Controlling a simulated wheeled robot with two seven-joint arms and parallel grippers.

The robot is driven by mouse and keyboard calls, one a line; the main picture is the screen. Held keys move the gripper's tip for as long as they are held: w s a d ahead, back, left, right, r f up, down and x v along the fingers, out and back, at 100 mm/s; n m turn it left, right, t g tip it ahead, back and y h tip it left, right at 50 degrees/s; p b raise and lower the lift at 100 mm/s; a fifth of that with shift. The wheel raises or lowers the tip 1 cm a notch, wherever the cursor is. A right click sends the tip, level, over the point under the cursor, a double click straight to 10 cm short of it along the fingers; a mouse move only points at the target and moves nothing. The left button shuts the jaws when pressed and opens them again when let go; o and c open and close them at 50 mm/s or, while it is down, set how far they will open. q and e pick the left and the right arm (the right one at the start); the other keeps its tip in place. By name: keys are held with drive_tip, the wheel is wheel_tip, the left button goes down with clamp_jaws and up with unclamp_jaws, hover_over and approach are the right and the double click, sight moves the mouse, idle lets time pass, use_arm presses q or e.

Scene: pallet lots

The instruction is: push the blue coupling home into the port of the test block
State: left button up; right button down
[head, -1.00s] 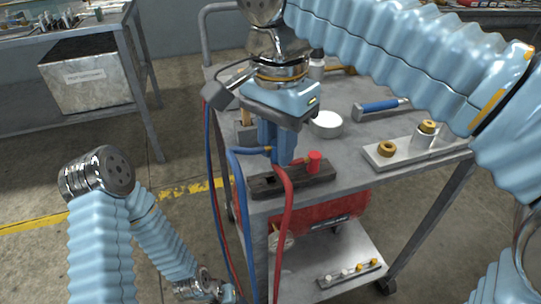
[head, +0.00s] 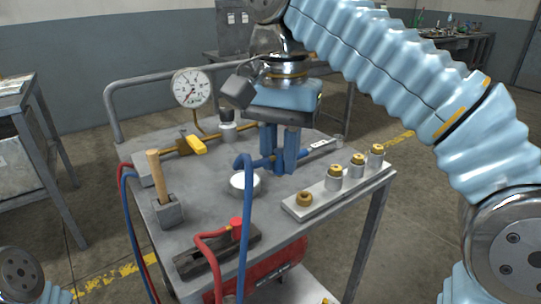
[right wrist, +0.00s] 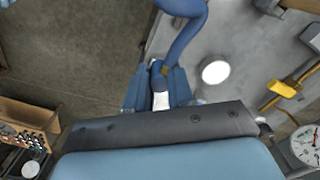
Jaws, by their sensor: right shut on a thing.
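My right gripper (head: 282,165) points down over the middle of the cart top, shut on the blue coupling. The coupling is mostly hidden between the fingers, and its blue hose (head: 245,205) leaves to the left and arcs down. In the right wrist view the coupling (right wrist: 160,98) shows pale between the blue fingers, with a brass collar at the hose end. A pressure gauge (head: 191,88) and a brass pipe with a yellow valve handle (head: 193,146) stand at the back left, apart from the gripper. I cannot make out the port. My left gripper is out of view.
A dark holder (head: 190,264) with a red coupling (head: 236,228) lies at the front edge.

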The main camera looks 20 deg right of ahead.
idle(0.3)
drive_tip(key=w+d+f+p, duration=0.1)
drive_tip(key=w+d+f, duration=0.3)
drive_tip(key=w+d, duration=0.2)
drive_tip(key=shift+w+d+f, duration=0.15)
drive_tip(key=shift+d+f, duration=0.2)
drive_tip(key=shift+d, duration=0.45)
drive_tip(key=shift+f, duration=1.25)
drive_tip(key=shift+f+b, duration=0.9)
drive_tip(key=shift+f, duration=0.75)
drive_tip(key=shift+p, duration=0.7)
drive_tip(key=shift+f+b, duration=0.4)
drive_tip(key=shift+f, duration=0.15)
